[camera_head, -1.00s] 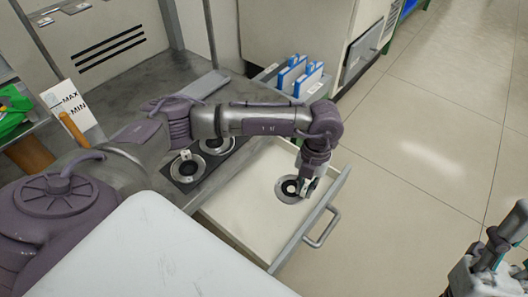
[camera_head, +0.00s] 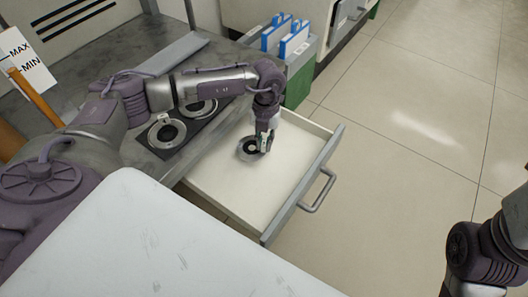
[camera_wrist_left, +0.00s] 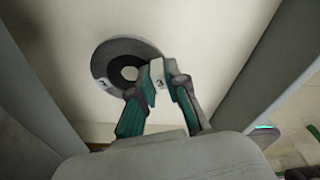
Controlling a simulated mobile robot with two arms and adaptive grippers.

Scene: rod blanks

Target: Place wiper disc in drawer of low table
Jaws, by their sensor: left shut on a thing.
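The wiper disc (camera_head: 246,153) is a dark grey ring with a pale centre. It is inside the open drawer (camera_head: 225,186) of the low table (camera_head: 95,119), toward the table side. The wrist view shows the grey ring (camera_wrist_left: 143,50) beside the fingers (camera_wrist_left: 157,84), over the pale drawer floor. I cannot tell whether the disc touches the floor. Only part of my right arm shows at the lower right; its gripper is out of view.
Two similar discs (camera_head: 167,132) (camera_head: 201,107) sit on a dark mat on the tabletop. The drawer front with its handle (camera_head: 318,191) stands out over open floor. A grey-green bin with blue-and-white items (camera_head: 294,40) stands behind the drawer. The rest of the drawer is empty.

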